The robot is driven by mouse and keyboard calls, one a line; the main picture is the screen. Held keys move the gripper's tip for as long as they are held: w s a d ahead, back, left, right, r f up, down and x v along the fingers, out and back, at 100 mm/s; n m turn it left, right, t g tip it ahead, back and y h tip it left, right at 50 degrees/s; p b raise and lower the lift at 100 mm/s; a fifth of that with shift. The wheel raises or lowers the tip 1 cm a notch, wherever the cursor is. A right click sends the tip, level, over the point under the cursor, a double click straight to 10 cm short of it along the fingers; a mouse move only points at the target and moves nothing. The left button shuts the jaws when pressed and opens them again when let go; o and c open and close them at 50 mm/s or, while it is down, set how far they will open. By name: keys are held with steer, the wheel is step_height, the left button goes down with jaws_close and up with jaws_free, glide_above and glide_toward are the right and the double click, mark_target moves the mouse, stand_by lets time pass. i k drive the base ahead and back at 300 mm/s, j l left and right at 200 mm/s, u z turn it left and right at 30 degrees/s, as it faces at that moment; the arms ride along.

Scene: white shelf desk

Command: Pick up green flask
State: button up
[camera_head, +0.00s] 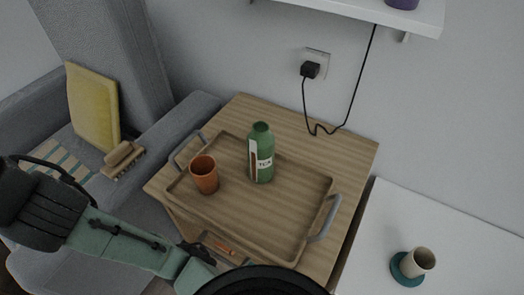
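The green flask (261,153) stands upright on a wooden tray (245,222) in the head view. It has a white label with dark letters and a rust-coloured strip. The tray has grey handles and lies on a small wooden table (347,150). My arm, with dark joints and a grey-green link, crosses the lower left, in front of the table and apart from the flask. I cannot make out my gripper's fingers in this view.
An orange cup (204,174) stands just left of the flask. A grey armchair (180,118) holds a yellow cushion (93,106) and a brush (122,158). A white desk (465,245) at right bears a beige cup (420,261) on a teal saucer (399,271). A plug (310,70) and cable are behind.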

mark_target(260, 141)
steer(key=k, duration=0.35)
steer(key=k+l+z, duration=0.1)
steer(key=l+z, duration=0.15)
steer(key=l, duration=0.35)
steer(key=l+z, duration=0.25)
steer(key=l, duration=0.35)
